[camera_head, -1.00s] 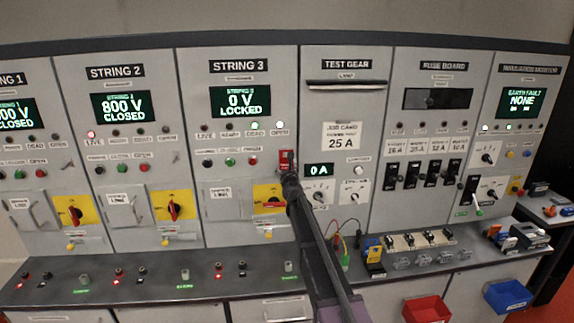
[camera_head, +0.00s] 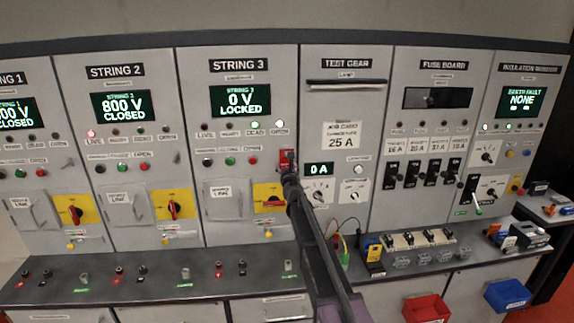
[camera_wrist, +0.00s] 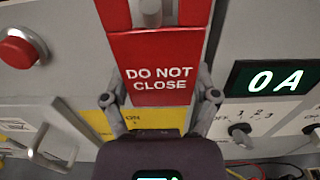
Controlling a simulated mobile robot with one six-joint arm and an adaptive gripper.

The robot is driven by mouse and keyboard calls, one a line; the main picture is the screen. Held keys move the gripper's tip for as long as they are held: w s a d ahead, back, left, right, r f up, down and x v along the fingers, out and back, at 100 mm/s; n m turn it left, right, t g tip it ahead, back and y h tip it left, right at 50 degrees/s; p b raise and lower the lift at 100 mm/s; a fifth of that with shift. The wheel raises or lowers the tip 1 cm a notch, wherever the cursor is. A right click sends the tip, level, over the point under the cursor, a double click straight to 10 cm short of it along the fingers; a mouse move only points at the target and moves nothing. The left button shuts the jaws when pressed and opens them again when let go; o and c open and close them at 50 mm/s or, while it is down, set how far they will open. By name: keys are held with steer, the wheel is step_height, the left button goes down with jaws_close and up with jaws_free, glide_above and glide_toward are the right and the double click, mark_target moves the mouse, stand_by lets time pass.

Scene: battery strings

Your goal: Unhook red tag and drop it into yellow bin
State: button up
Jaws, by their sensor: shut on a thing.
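The red tag reading "DO NOT CLOSE" (camera_wrist: 158,72) hangs on the String 3 panel, at its right edge. It looks upright and hangs at a grey peg (camera_wrist: 152,12). In the head view the red tag (camera_head: 285,156) is small and partly covered by my gripper (camera_head: 291,168). In the wrist view my gripper (camera_wrist: 161,97) has a finger at each side edge of the tag, shut on its lower part. No yellow bin shows in these frames.
A red bin (camera_head: 426,309) and a blue bin (camera_head: 508,295) hang on the bench front at right. A yellow switch plate (camera_head: 268,193) with a red handle sits below the tag. A red button (camera_wrist: 20,48) is to its left. The bench ledge (camera_head: 135,280) carries several small parts.

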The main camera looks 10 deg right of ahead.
steer(key=s, duration=0.6)
stand_by(1.6)
steer(key=shift+s, duration=0.45)
steer(key=shift+s, duration=0.6)
step_height(320, 180, down, 7)
steer(key=b, duration=0.7)
steer(key=shift+a, duration=0.1)
stand_by(0.4)
